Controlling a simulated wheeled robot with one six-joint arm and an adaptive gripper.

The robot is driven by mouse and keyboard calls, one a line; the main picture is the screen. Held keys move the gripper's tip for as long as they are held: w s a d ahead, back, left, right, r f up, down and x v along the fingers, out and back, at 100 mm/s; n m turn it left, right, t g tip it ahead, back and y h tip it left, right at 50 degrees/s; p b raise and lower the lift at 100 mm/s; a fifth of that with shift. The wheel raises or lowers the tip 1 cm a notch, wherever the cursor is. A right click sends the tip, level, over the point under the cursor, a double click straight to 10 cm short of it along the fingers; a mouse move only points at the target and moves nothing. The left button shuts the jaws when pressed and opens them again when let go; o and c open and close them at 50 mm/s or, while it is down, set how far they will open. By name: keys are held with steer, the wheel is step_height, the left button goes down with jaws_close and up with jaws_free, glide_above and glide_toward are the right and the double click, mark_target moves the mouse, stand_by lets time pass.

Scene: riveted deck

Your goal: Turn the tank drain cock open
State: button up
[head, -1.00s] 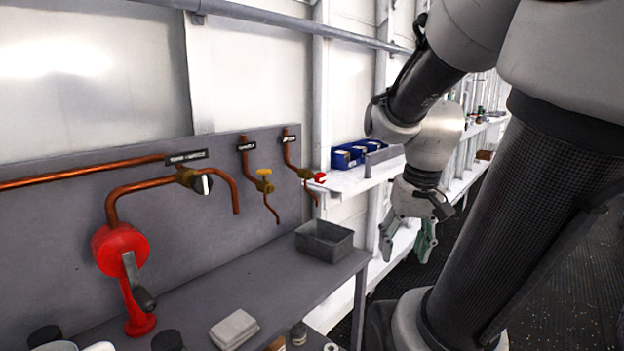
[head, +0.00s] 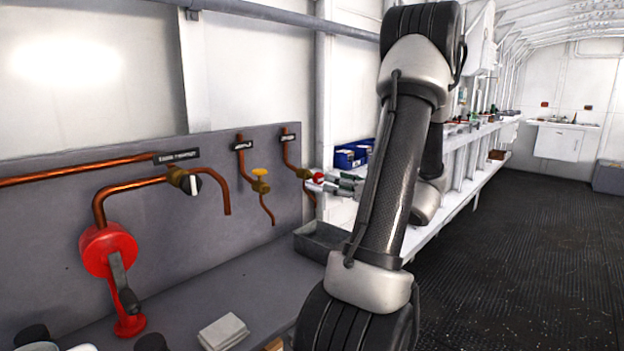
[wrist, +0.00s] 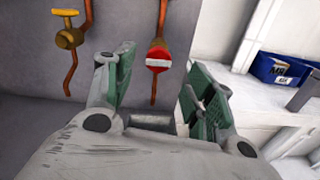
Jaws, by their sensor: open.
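Several copper pipes with small cocks run on the grey back panel. The right-hand one is a brass cock with a red handle (head: 318,177), seen close in the wrist view (wrist: 158,60). The middle one is a cock with a yellow handle (head: 261,179), at upper left in the wrist view (wrist: 65,30). Label plates sit above them, but I cannot read which names the tank drain. My gripper (head: 338,184) is level with the red handle and just right of it. In the wrist view the open green-padded fingers (wrist: 158,82) have the red handle ahead, between and beyond their tips. I see no clear contact.
A grey metal tray (head: 312,246) stands on the bench below my gripper. Blue bins (head: 350,157) sit on the shelf behind. Folded cloths (head: 222,332) lie in front.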

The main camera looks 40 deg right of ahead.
mark_target(320, 178)
steer(key=w, duration=0.7)
steer(key=shift+w+a, duration=0.2)
steer(key=shift+a, duration=0.15)
steer(key=c, duration=1)
